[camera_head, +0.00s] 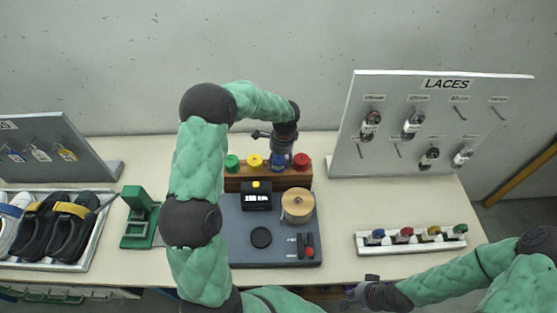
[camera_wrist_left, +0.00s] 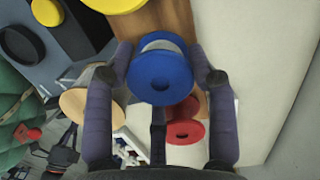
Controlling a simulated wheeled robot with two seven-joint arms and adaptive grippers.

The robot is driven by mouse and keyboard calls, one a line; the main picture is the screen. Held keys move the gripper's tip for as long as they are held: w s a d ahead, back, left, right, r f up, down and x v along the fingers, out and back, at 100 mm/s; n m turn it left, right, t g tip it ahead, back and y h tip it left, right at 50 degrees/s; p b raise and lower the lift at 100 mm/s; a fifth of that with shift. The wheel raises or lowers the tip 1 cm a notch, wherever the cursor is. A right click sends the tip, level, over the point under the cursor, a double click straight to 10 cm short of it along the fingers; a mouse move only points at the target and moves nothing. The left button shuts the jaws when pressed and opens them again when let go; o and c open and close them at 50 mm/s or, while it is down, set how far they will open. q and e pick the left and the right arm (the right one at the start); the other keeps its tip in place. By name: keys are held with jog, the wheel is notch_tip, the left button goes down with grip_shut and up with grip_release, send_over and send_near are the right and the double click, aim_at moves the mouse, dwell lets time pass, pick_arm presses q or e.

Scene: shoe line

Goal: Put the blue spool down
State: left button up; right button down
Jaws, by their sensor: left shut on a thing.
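The blue spool (camera_wrist_left: 160,72) is between the two fingers of my left gripper (camera_wrist_left: 163,76) in the left wrist view, with both fingers against its sides. In the head view my left gripper (camera_head: 281,150) points down over the wooden spool rack (camera_head: 234,184), and the blue spool (camera_head: 279,161) shows beneath it, between the yellow spool (camera_head: 255,160) and the red spool (camera_head: 301,161). I cannot tell whether the spool touches the rack. My right gripper (camera_head: 362,290) is low at the front edge, away from the spools; its fingers are too small to judge.
A green spool (camera_head: 232,162) stands at the rack's left end. A grey machine (camera_head: 261,240) with a tan wooden disc (camera_head: 297,205) lies in front. The lace board (camera_head: 432,125) stands right, above a small tray (camera_head: 412,240). Shoes (camera_head: 68,226) lie left.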

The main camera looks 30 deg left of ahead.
aim_at(282, 159)
pick_arm(q)
jog(key=o, duration=1.3)
jog(key=r, duration=0.8)
jog(key=d+r, duration=0.1)
jog(key=r, duration=0.3)
jog(key=shift+w+r+p, duration=0.1)
jog(key=shift+w+p, duration=0.3)
